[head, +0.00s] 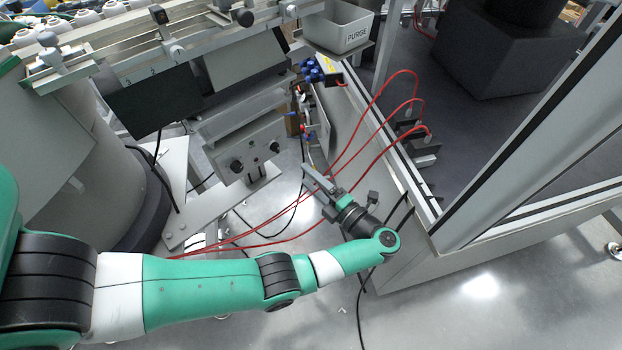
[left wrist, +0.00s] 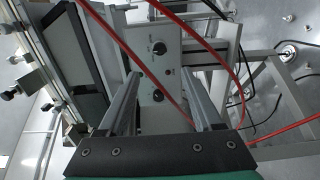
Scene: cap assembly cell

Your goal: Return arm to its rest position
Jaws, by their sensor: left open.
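My left arm (head: 205,292), green and white with black joints, reaches in from the left in the head view. My left gripper (head: 313,177) is out over the gap between the grey machine and the framed cabinet, pointing up and left in the picture. In the left wrist view the two fingers of my left gripper (left wrist: 158,76) stand apart with nothing between them. Beyond them is a light box with black knobs (left wrist: 158,66). My right arm and gripper do not show.
Red hoses (head: 345,157) arch from the cabinet and pass close to my left gripper. A grey PURGE bin (head: 340,28) is at the top. A knobbed control box (head: 247,150) stands left of the gripper. The cabinet's metal frame (head: 415,205) is to the right. Bare floor (head: 480,300) lies at lower right.

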